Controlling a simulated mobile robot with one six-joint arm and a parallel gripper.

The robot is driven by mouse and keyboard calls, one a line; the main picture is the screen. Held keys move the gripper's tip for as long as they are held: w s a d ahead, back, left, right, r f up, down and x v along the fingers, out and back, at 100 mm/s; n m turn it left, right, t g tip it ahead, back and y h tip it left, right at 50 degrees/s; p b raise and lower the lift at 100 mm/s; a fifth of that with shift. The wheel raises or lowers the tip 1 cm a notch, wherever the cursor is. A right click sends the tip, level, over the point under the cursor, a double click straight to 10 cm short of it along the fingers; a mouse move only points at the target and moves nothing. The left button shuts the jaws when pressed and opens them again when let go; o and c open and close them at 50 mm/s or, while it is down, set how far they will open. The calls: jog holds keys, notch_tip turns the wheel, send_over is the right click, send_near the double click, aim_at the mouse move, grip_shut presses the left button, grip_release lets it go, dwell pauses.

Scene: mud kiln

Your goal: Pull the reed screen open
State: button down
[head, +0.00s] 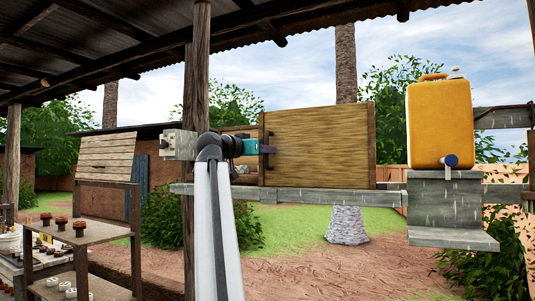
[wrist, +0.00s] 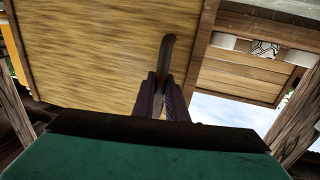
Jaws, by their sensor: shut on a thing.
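The reed screen (head: 320,148) is a tan, woven-looking panel in a wooden frame, standing upright right of my arm. Its dark curved handle (wrist: 168,48) rises between my fingers in the wrist view. My gripper (head: 268,150) is at the screen's left edge, shut on this handle. In the wrist view my dark fingers (wrist: 162,98) close around the handle's lower part, and the screen (wrist: 95,55) fills the upper left. Beside the screen's edge, an open wooden compartment (wrist: 240,72) shows white vessels and a black-and-white patterned one. My fingers hide the handle's lower end.
A wooden post (head: 196,80) stands just left of my arm. A grey ledge (head: 300,196) runs below the screen. A yellow container (head: 440,122) with a tap stands on a concrete block (head: 443,195) at right. A shelf with small pots (head: 79,228) is at left.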

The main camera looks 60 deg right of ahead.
jog(key=shift+s, duration=0.15)
jog(key=c, duration=1.8)
grip_release()
jog(key=shift+o, duration=0.2)
jog(key=shift+a, duration=0.1)
jog(key=w+a+b, duration=0.1)
jog(key=a+b, duration=0.1)
jog(key=a, duration=1.1)
jog(key=shift+w+a, duration=0.25)
